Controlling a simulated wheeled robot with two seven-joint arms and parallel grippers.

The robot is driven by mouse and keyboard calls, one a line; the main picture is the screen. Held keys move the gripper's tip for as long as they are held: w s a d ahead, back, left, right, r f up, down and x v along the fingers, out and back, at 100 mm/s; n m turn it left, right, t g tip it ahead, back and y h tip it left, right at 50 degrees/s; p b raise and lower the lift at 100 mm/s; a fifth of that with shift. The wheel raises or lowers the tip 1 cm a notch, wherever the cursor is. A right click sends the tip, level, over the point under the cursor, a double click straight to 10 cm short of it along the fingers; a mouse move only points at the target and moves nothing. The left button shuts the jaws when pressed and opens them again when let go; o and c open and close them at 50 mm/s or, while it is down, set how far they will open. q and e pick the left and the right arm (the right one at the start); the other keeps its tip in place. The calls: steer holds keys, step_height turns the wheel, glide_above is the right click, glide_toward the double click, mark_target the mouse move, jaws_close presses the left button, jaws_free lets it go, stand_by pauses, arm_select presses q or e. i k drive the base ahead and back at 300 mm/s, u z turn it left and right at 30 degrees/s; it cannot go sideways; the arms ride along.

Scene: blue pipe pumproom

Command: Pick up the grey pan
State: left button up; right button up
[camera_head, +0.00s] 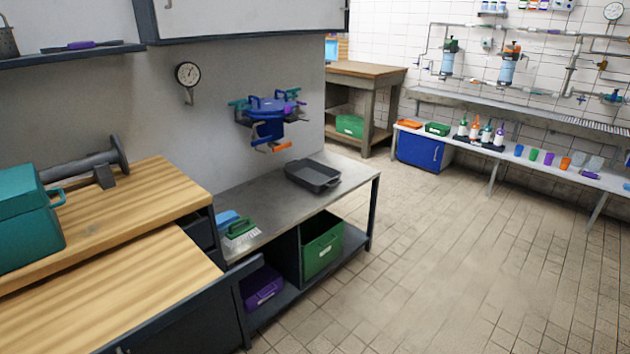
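The grey pan (313,177) is a dark grey, shallow rectangular pan. It sits on the grey metal bench top (262,190), near the bench's far right end. It looks upright, and its inside looks empty. Neither of my grippers is in view.
A blue pipe fitting with coloured handles (268,115) juts from the wall behind the pan. A green brush (241,232) lies at the bench's near end. The tiled floor (440,260) at right is clear.

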mark_target(316, 177)
steer(key=z, duration=0.55)
steer(key=k, duration=0.6)
steer(key=z, duration=0.65)
steer(key=i, duration=1.6)
steer(key=u, duration=0.65)
steer(key=i, duration=1.75)
steer(key=u, duration=1.1)
